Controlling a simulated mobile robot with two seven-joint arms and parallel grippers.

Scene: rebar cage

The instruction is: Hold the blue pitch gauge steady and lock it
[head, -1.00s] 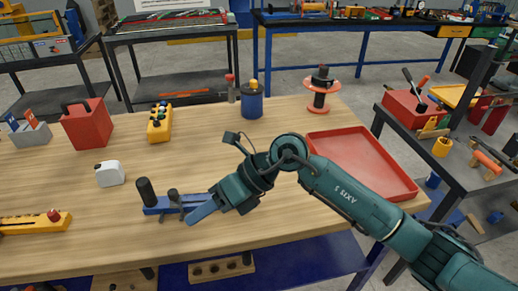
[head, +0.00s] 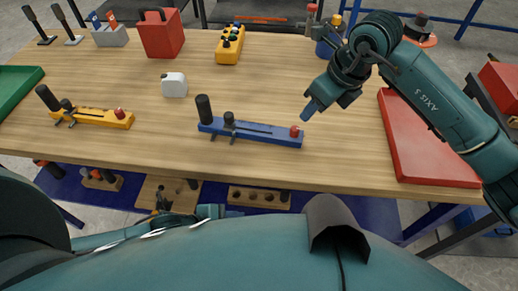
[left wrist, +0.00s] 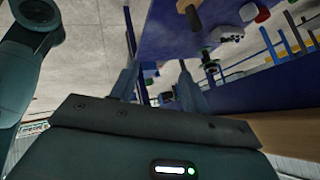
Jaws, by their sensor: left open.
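The blue pitch gauge (head: 262,132) lies on the wooden table in the head view. It has a tall black post at its left end, a shorter dark knob beside that, and a red knob at its right end. My right gripper (head: 308,114) hangs just beyond the red-knob end, apart from the gauge; its finger gap cannot be made out. My left gripper (left wrist: 157,85) shows in the left wrist view with its two fingers spread and nothing between them. It is low by the blue lower shelf, away from the gauge.
A red tray (head: 418,145) is at the right. A red box (head: 160,38) and yellow button box (head: 230,45) stand farther back. The wooden table (head: 160,150) is clear around the blue gauge.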

